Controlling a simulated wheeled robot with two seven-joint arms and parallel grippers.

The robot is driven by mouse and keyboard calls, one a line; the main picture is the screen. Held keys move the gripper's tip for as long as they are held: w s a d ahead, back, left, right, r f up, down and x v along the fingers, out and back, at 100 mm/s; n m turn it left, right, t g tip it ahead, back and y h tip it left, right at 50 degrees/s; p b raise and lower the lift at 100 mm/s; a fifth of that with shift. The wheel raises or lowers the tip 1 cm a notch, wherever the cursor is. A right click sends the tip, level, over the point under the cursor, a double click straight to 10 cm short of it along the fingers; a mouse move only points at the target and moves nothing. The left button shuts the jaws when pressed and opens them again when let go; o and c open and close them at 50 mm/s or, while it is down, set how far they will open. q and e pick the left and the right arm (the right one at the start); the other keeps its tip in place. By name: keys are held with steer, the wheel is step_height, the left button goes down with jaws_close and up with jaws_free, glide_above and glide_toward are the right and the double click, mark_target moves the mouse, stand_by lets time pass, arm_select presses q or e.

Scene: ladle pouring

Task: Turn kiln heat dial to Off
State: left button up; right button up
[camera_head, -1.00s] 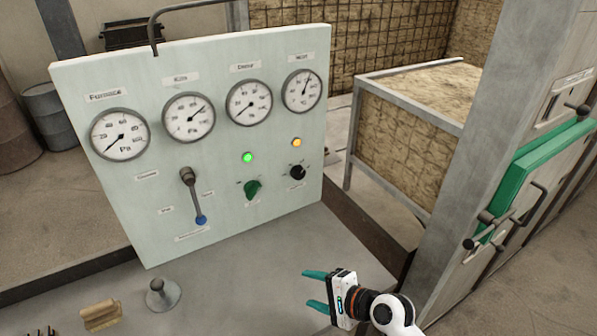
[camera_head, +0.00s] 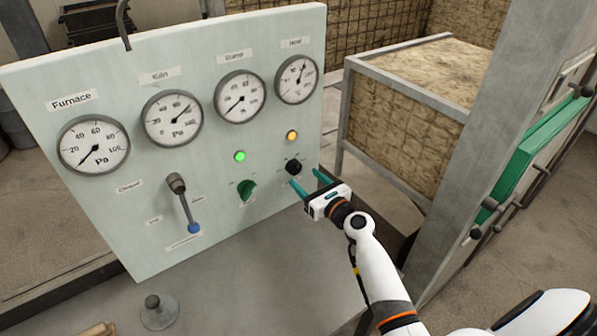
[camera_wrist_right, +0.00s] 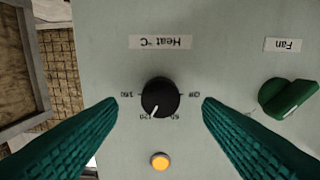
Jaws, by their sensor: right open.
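The kiln heat dial is a round black knob (camera_head: 293,166) on the pale panel, below an orange lamp. In the right wrist view the dial (camera_wrist_right: 161,97) is central, under an upside-down "Heat °C" label (camera_wrist_right: 160,42). Its white mark points down and slightly left, near the "120" marking. The "Off" marking (camera_wrist_right: 195,94) is at the dial's right. My right gripper (camera_head: 303,178) is open, its teal fingers reaching toward the panel. In the wrist view the fingertips lie on either side of the dial, with visible gaps. My left gripper is not in view.
A green fan knob (camera_head: 246,190) sits left of the dial. The orange lamp (camera_head: 292,135) and a green lamp (camera_head: 240,156) are lit. Several gauges line the panel top. The grey tabletop (camera_head: 250,290) is mostly clear.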

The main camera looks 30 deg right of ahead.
mark_target(296, 170)
steer(key=w, duration=0.3)
steer(key=shift+a, duration=0.2)
steer(key=shift+w, duration=0.45)
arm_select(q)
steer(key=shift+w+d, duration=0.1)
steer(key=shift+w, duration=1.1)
arm_select(e)
steer(key=shift+w+a, duration=0.1)
steer(key=shift+w, duration=0.05)
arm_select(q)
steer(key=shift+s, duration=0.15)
arm_select(e)
steer(key=shift+c, duration=0.3)
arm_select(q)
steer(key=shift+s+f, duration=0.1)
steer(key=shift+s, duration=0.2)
arm_select(e)
steer(key=c, duration=0.9)
